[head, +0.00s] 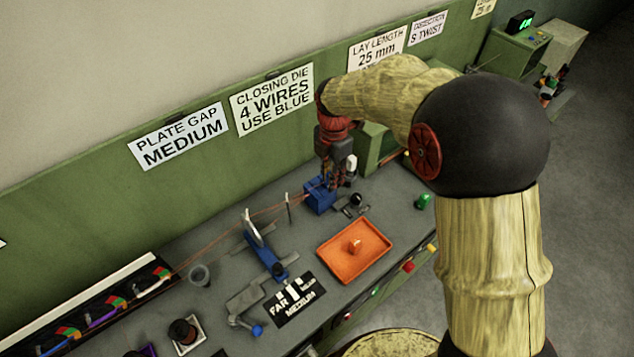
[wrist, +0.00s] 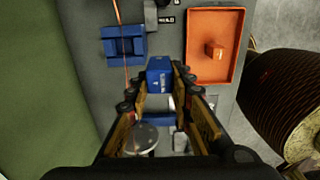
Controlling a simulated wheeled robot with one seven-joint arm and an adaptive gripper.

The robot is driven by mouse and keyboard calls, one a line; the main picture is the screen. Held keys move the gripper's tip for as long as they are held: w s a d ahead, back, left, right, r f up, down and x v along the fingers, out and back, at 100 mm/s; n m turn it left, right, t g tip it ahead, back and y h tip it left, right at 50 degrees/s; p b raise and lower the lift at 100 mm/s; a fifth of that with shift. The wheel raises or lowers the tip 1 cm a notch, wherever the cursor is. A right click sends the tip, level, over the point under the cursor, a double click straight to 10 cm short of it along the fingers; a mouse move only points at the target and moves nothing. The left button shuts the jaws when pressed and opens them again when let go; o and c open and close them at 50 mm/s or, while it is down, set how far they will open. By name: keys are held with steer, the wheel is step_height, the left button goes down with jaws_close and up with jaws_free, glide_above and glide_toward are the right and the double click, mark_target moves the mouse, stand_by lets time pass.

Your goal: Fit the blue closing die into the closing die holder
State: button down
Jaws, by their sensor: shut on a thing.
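The blue closing die (wrist: 160,73), a small block marked 4, sits between the fingertips of my gripper (wrist: 161,84) in the wrist view. My gripper is shut on it. The blue closing die holder (wrist: 123,46) lies ahead and to the left of the die there, with a gap showing between them. A copper wire crosses the holder. In the head view, my gripper (head: 335,180) hangs fingers down by the holder (head: 319,197); the die cannot be told apart there.
An orange tray (head: 328,256) holds an orange block (head: 355,246). Thin wires (head: 262,212) run along the bench to the holder. A blue stand with a pale plate (head: 252,230) is left. A wall sign (head: 272,99) reads "4 wires use blue".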

steer(key=w+a+f, duration=0.1)
steer(key=w+f, duration=0.1)
steer(key=w+a+f, duration=0.1)
steer(key=w+f, duration=0.3)
steer(key=f, duration=0.1)
steer(key=shift+w+a+b, duration=0.4)
steer(key=shift+w+f, duration=0.1)
steer(key=shift+f, duration=1.4)
steer(key=shift+f, duration=0.15)
steer(key=c, duration=1.6)
jaws_free()
